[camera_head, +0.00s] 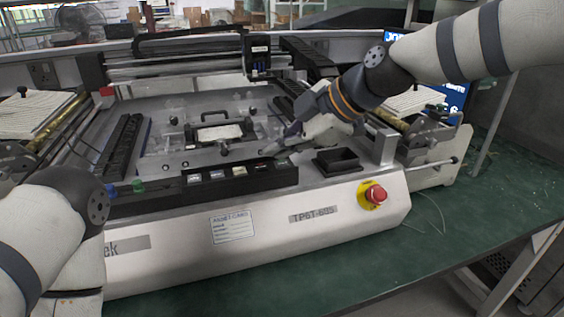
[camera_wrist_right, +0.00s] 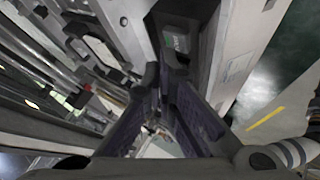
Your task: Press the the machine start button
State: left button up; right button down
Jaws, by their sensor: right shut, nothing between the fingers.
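The machine (camera_head: 165,242) is a large light-grey bench unit with a black button strip (camera_head: 228,183) along its front. The strip carries several small buttons, pale ones, a red one (camera_head: 260,165) and a green one (camera_head: 282,161) at its right end. Which one is the start button is not readable. My right gripper (camera_head: 272,149) is shut and empty, with its tips just behind and above the strip's right end. In the right wrist view, the shut fingers (camera_wrist_right: 162,76) point toward a dark panel with a green button (camera_wrist_right: 181,43). Contact cannot be judged. My left arm shows at lower left; its gripper is not visible.
A red emergency-stop knob (camera_head: 375,194) on a yellow base is on the front right. A black open box (camera_head: 338,168) sits right of the strip. The green table (camera_head: 440,240) is clear at front right.

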jog(key=shift+f, duration=0.55)
dwell(0.5)
jog(key=shift+r, duration=0.85)
